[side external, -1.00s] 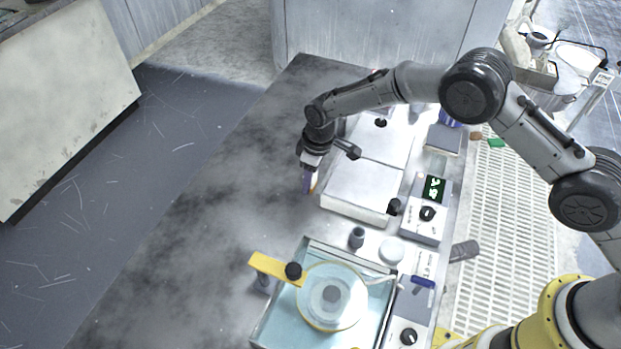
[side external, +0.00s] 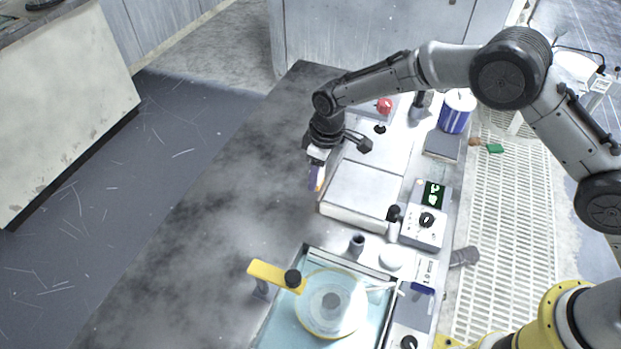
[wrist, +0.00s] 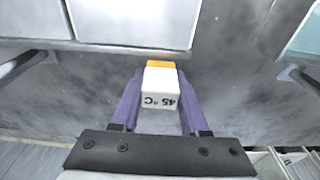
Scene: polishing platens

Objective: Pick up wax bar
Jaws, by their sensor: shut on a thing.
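The wax bar (wrist: 159,96) is a white block printed "45 °C" with an orange end, seen in the wrist view. My gripper (wrist: 158,84) is shut on it, with a purple finger against each side. In the side view, my gripper (side external: 316,179) points down over the dark table, left of the white flat-topped box. Only a small orange patch of the bar shows there between the fingers. Its height above the table is hard to tell.
The white flat-topped box (side external: 361,191) stands close to the right of my gripper. A water-filled tray (side external: 272,318) with a round disc and yellow arm (side external: 270,272) lies nearer. A blue striped can (side external: 455,112) is farther back. The table's left side (side external: 190,240) is clear.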

